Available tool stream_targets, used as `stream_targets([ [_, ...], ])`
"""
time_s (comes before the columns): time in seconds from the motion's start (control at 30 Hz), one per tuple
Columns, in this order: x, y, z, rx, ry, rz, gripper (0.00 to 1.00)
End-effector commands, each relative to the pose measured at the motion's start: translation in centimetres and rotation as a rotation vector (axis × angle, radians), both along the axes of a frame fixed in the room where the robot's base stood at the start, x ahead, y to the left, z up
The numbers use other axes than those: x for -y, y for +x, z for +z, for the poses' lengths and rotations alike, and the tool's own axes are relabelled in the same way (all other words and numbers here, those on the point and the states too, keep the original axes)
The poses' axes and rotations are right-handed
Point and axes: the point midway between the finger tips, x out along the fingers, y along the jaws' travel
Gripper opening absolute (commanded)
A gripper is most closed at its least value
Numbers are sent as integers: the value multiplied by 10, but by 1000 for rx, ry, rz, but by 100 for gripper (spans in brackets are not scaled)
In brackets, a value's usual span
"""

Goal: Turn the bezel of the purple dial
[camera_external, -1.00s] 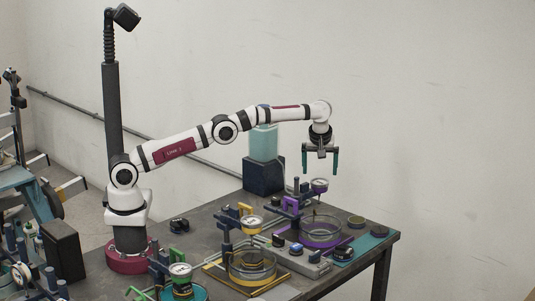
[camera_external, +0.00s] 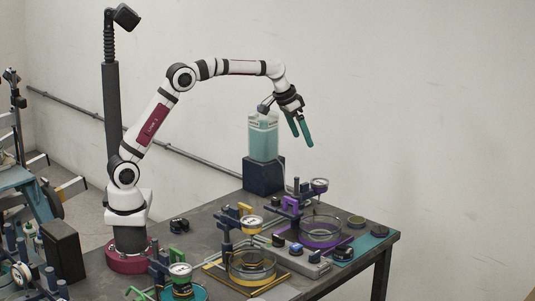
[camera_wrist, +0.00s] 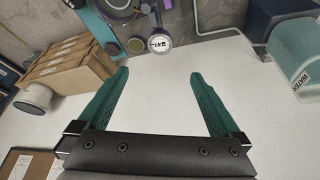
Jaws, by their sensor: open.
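The purple dial (camera_external: 319,184) is a small round gauge on a stand with a purple clamp (camera_external: 291,204), above a glass dish on a purple base (camera_external: 337,243). In the wrist view a white-faced dial (camera_wrist: 159,43), with a purple part close by, shows near the top, beyond the fingertips; it appears to be the same dial. My gripper (camera_external: 304,140) is high above the table, up from the dial and slightly left of it in the external view. Its two green fingers are apart, tilted, with nothing between them. It also shows in the wrist view (camera_wrist: 159,74).
A pale teal water container (camera_external: 263,139) stands on a dark block at the table's back, just left of my gripper. A yellow dial fixture (camera_external: 250,221) and a green one (camera_external: 180,270) stand nearer the front. Dark round pieces lie at the table's right end.

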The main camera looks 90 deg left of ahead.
Motion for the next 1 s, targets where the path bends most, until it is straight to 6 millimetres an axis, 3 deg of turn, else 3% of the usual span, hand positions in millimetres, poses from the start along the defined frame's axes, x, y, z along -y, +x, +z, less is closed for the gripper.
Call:
stream_targets([
  [0.17,-4,8,-27,-3,5,-21,100],
  [0.4,-14,34,-95,-4,5,-19,100],
  [0.6,-21,48,-133,-3,7,-20,100],
  [1.0,-23,54,-145,-1,7,-19,100],
])
